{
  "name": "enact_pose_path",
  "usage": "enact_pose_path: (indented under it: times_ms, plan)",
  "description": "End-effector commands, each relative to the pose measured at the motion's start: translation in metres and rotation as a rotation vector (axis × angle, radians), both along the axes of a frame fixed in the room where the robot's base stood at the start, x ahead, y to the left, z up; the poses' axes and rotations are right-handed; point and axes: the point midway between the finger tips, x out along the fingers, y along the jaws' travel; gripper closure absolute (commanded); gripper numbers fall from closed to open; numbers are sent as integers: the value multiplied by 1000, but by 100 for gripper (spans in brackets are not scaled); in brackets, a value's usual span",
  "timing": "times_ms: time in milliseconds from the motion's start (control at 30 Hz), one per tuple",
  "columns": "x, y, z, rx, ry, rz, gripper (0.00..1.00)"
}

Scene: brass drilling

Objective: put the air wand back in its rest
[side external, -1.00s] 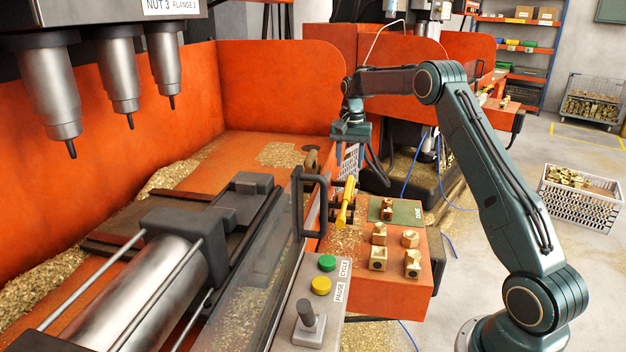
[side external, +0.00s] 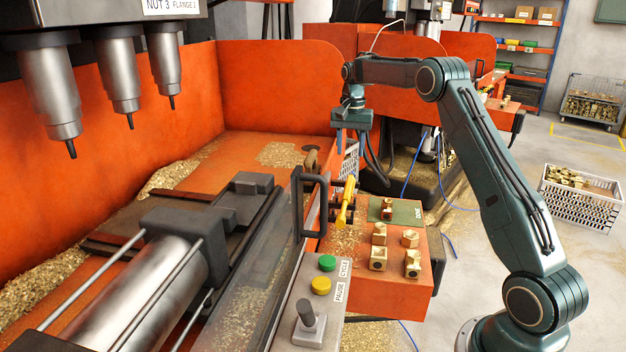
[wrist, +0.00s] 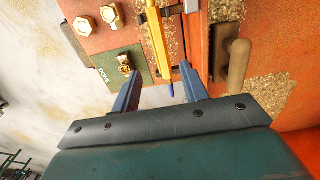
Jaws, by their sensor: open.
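The yellow air wand (side external: 346,203) lies along the left part of the orange side table in the side view. In the wrist view the wand (wrist: 155,45) shows with its blue tip towards my gripper. Dark bracket pieces, seemingly its rest (wrist: 172,11), are beside and under the wand; I cannot tell how fully it is seated. My gripper (wrist: 162,69) is open, its two blue fingers apart and nothing held. The blue tip appears between the fingers in that view, but the gripper is raised above the table, clear of the wand.
Several brass nuts (side external: 379,259) stand on the table, one on the green DONE mat (side external: 408,211). A black handle (side external: 322,205) rises left of the wand. The control box (side external: 318,300) is in front. The orange guard (side external: 280,85) stands behind.

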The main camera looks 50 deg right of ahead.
Motion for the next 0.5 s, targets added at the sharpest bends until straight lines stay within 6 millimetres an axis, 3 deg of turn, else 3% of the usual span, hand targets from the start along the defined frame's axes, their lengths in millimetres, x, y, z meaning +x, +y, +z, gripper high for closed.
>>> enact_pose_path:
  times_ms: [267, 500]
  plan:
    - [-4, 20, 22, -13, -23, 53, 56]
    - [-23, 67, 64, -40, -70, 176, 56]
